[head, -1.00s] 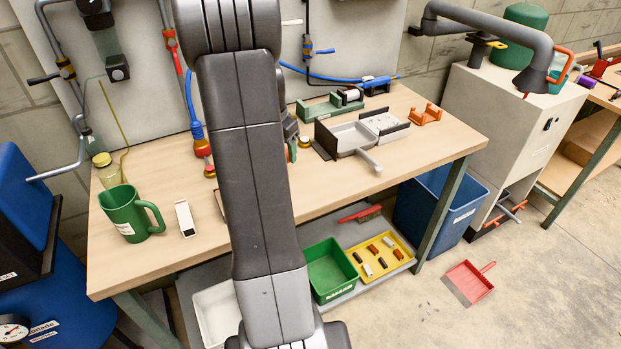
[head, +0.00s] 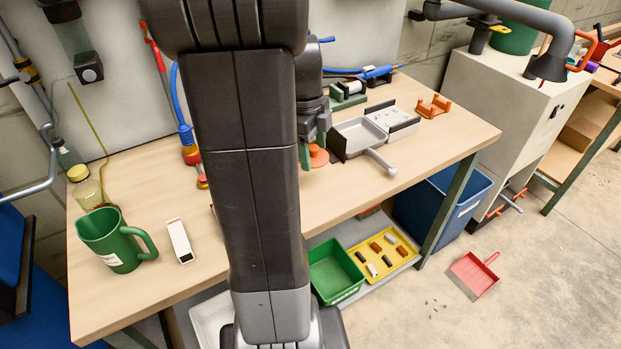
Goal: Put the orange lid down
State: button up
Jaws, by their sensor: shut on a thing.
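The orange lid (head: 319,158) shows in the head view just right of my arm, low over the table's middle. My gripper (head: 308,152) has greenish fingers and is shut on the lid. My arm hides part of the gripper and the lid's left side. I cannot tell whether the lid touches the tabletop.
The wooden table (head: 330,200) has bare room in front of the lid. A grey tray with a handle (head: 360,140) stands close right. An orange bracket (head: 433,106) is farther right. A green jug (head: 115,240) and a white device (head: 180,241) are at left.

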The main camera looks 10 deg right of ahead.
aim_at(315, 186)
notch_tip(315, 186, down, 8)
jog(key=shift+f, duration=0.1)
jog(key=shift+f, duration=0.1)
dwell(0.3)
jog(key=o, duration=1)
jog(key=r, duration=0.8)
jog(key=w+a+r, duration=0.1)
jog(key=r, duration=0.3)
jog(key=shift+a+r, duration=0.1)
